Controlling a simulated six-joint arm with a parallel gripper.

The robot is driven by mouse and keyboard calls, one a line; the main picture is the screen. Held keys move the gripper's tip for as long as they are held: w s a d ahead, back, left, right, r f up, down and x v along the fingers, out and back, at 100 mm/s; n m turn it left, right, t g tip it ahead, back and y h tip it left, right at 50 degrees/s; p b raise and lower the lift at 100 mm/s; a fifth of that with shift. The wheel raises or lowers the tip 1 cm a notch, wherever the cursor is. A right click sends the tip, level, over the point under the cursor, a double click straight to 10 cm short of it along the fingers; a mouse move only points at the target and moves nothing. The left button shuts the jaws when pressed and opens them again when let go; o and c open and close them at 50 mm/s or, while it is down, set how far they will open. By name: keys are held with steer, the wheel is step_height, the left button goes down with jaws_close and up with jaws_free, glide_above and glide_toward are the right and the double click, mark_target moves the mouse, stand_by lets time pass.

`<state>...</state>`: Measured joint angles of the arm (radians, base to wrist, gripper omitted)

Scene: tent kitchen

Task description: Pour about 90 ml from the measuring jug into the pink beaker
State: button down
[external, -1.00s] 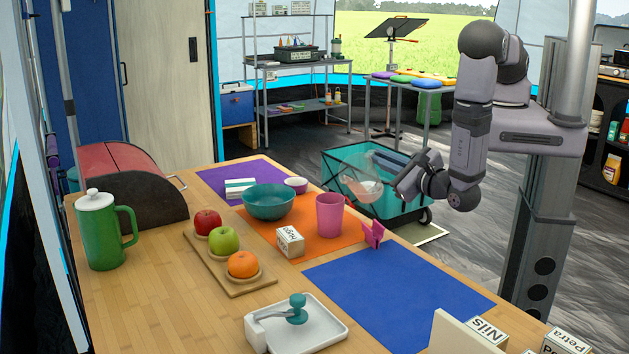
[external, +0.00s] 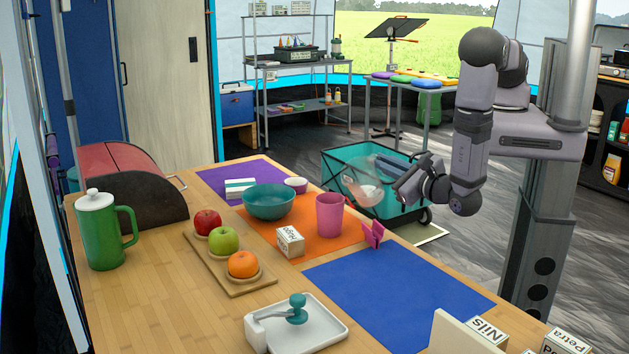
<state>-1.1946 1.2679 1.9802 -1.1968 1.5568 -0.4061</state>
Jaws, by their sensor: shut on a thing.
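The clear measuring jug (external: 363,184) shows in the external view with pinkish liquid in it. My gripper (external: 398,188) is shut on its right side and holds it in the air, tilted toward the left. The pink beaker (external: 329,215) stands upright on the orange mat, below and left of the jug. I see no clear stream between them, and the level inside the beaker is hidden. The jug is see-through, so its edges are hard to make out against the wagon behind.
The orange mat (external: 290,248) also holds a teal bowl (external: 269,203) and a name block (external: 290,241). A pink card holder (external: 372,235) stands right of the beaker. The blue mat (external: 400,290) is clear. A fruit board (external: 215,262) lies at left.

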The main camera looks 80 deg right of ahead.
steer(key=s+d+f+m+b, duration=0.3)
steer(key=d+f+m, duration=0.1)
steer(key=f+m, duration=0.2)
steer(key=shift+s+b, duration=0.2)
steer(key=shift+b, duration=0.15)
steer(key=shift+d+f, duration=0.1)
